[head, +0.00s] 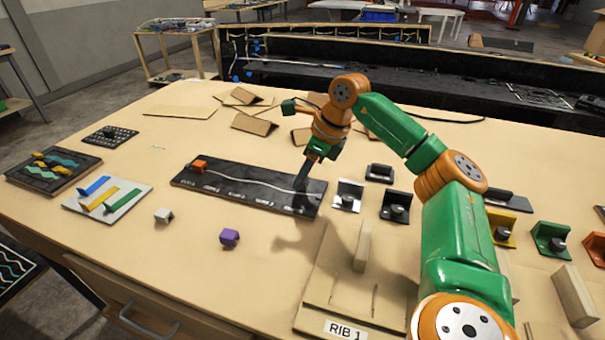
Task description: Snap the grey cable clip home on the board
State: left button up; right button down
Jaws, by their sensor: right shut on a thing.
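The long dark board (240,188) lies on the table with a white cable running along it. An orange clip (199,166) sits at its left end. My right gripper (303,185) points down at the board's right end. It is shut on a small dark thing there, apparently the grey cable clip, mostly hidden by the fingers. I cannot tell whether that clip is seated on the board. A pale clip (164,215) and a purple clip (229,238) lie loose on the table in front of the board. My left gripper is out of view.
A wooden rib fixture labelled RIB 1 (345,328) is in front. Cardboard pieces (254,125) lie behind. A white panel with coloured strips (107,199) is at left. The table's front left is clear.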

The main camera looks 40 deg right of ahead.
jog(key=shift+s+f+b, duration=0.1)
jog(key=shift+f+b, duration=0.7)
jog(key=shift+f, duration=0.45)
dwell(1.2)
jog(key=c, duration=0.6)
grip_release()
jog(key=v, duration=0.7)
jog(key=shift+p, duration=0.3)
